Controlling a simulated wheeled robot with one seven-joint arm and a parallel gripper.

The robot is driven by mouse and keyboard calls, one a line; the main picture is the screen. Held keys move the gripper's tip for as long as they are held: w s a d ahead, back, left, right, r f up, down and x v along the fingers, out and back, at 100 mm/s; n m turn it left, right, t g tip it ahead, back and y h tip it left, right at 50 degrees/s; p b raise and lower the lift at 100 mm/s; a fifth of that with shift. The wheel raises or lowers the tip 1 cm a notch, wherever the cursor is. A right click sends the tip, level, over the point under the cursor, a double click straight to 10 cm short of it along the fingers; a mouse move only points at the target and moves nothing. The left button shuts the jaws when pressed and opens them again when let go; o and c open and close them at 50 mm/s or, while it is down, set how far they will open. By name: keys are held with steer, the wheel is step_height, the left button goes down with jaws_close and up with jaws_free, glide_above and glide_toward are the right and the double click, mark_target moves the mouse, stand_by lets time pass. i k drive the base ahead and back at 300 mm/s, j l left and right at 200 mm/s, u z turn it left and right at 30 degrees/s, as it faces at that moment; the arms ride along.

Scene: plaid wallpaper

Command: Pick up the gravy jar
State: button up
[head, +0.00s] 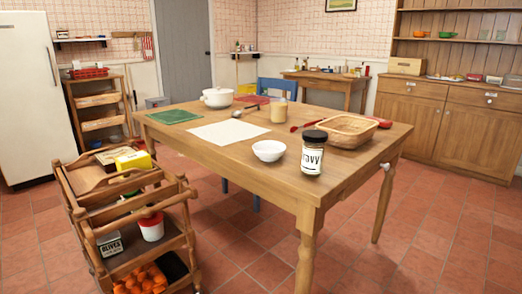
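The gravy jar (313,153) stands upright near the front right corner of the wooden table (196,149) in the head view. It is clear glass with a dark lid and a white label, of which "ravy" is readable. A white bowl (268,151) is just left of it, apart from it. A wicker basket (347,131) is behind it to the right. My gripper is not in view.
The table also holds a white pot (217,97), a green mat (174,116), a pale sheet (228,132), a ladle, a tan jar (278,110) and red-handled utensils. A loaded wooden cart (85,173) stands at the left front. Tiled floor (440,215) is clear to the right.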

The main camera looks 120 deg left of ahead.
mark_target(314, 140)
steer(key=u, duration=3.55)
